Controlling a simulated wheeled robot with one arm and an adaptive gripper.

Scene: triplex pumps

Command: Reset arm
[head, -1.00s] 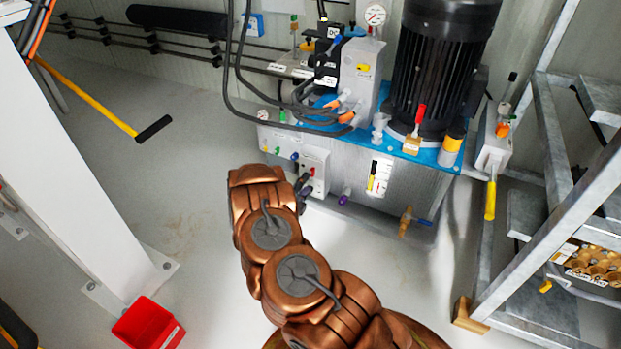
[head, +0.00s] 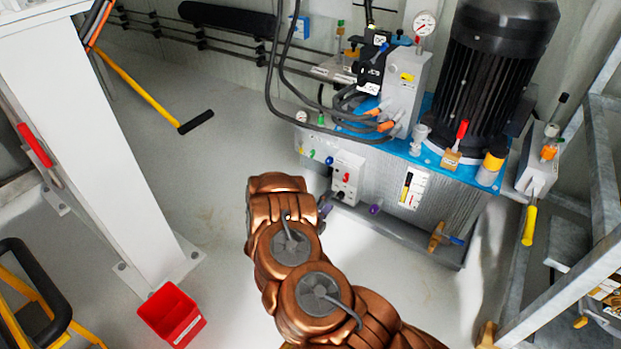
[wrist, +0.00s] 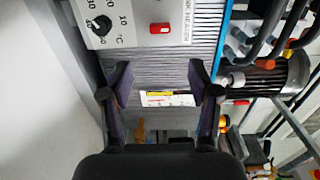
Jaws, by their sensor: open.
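My copper-coloured arm reaches up from the bottom of the head view, bent toward the pump unit. My gripper (wrist: 160,85) shows in the wrist view with its two dark fingers spread apart and nothing between them. In the head view the gripper is mostly hidden behind the arm's end, near the small control box (head: 347,177). In the wrist view the fingers face the grey ribbed tank (wrist: 165,68), with a white and yellow label (wrist: 168,99) seen between them. I cannot tell the exact distance to the tank.
The pump unit carries a black motor (head: 492,75) and a pressure gauge (head: 424,24). A white post (head: 100,150) stands left, with a red bin (head: 171,315) at its foot. A metal frame (head: 605,170) stands right. Floor between post and unit is clear.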

